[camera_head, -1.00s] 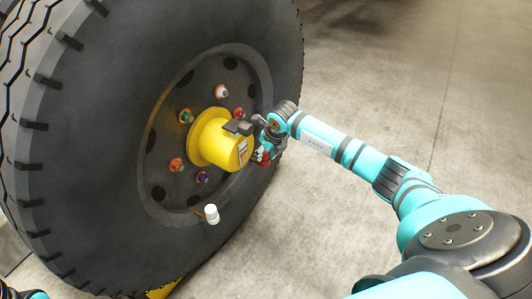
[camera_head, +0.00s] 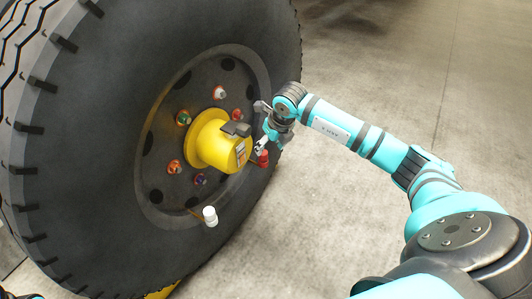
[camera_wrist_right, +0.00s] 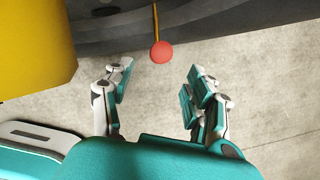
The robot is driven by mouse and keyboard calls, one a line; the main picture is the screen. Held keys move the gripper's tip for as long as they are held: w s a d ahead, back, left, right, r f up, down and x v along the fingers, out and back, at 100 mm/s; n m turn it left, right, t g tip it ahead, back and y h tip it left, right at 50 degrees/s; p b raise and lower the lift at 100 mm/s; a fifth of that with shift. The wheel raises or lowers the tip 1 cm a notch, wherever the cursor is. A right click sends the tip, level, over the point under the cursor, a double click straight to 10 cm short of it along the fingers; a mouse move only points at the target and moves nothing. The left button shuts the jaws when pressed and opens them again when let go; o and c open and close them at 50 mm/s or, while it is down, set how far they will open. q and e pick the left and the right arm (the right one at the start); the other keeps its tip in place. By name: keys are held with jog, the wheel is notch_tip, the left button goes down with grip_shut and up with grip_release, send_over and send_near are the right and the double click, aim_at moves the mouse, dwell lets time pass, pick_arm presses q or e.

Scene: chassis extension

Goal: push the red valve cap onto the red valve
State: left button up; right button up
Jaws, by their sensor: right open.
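The red valve cap (camera_head: 262,159) shows at the right side of the wheel, just below my right gripper (camera_head: 260,128). In the right wrist view the cap (camera_wrist_right: 161,52) is a round red end on a thin yellow stem that comes from the wheel. My right gripper (camera_wrist_right: 160,80) is open, one finger on each side of the line to the cap. It is empty, with the cap beyond the fingertips and apart from them. A red-ringed fitting (camera_head: 239,113) sits on the wheel face; I cannot tell if it is the red valve.
The big black tyre (camera_head: 75,160) fills the left. A yellow hub (camera_head: 215,142) juts out beside my right gripper. Several coloured fittings ring it. A white cap (camera_head: 210,215) stands out from the wheel on a yellow stem. The concrete floor (camera_head: 370,75) at right is clear.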

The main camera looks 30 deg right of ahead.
jog(key=v, duration=0.3)
jog(key=shift+s+r, duration=0.15)
jog(key=shift+r, duration=0.15)
jog(key=shift+s+f, duration=0.1)
dwell(0.3)
